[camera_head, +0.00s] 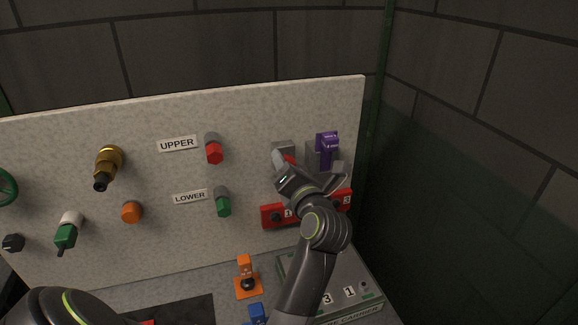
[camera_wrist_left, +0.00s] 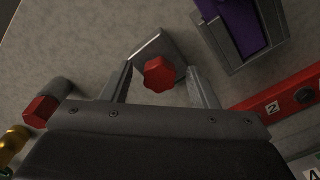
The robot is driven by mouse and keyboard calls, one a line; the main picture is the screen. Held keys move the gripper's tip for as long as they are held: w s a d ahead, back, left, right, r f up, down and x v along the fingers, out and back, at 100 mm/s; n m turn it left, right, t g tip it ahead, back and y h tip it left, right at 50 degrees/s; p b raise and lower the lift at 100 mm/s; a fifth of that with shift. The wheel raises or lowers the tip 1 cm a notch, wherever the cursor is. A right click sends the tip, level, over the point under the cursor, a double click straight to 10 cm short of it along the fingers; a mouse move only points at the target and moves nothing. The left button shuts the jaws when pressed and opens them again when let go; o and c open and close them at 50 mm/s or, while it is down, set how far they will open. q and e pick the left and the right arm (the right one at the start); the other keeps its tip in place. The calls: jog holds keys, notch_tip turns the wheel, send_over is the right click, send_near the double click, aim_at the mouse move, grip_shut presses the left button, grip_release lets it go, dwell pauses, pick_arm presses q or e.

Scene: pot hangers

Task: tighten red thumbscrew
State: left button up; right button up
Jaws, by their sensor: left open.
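The red thumbscrew (camera_wrist_left: 159,74) has a lobed knob and sits on a small grey metal plate (camera_wrist_left: 150,47) on the speckled panel. In the head view only a bit of the red thumbscrew (camera_head: 290,160) shows; my left gripper hides the rest. My left gripper (camera_head: 308,165) is open in front of the panel. In the wrist view its fingers (camera_wrist_left: 160,72) stand apart on either side of the knob, with visible gaps on both sides. Whether the fingertips reach past the knob's face I cannot tell. My right gripper is not in view.
A purple part in a grey holder (camera_head: 326,148) is just right of the gripper. A red numbered bar (camera_head: 272,215) runs below it. Red (camera_head: 214,152) and green (camera_head: 223,205) hex knobs are to the left. A grey carrier box (camera_head: 360,299) stands below.

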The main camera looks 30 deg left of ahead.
pick_arm(q)
jog(key=shift+c, duration=0.4)
grip_shut()
jog(key=shift+o, duration=0.4)
grip_release()
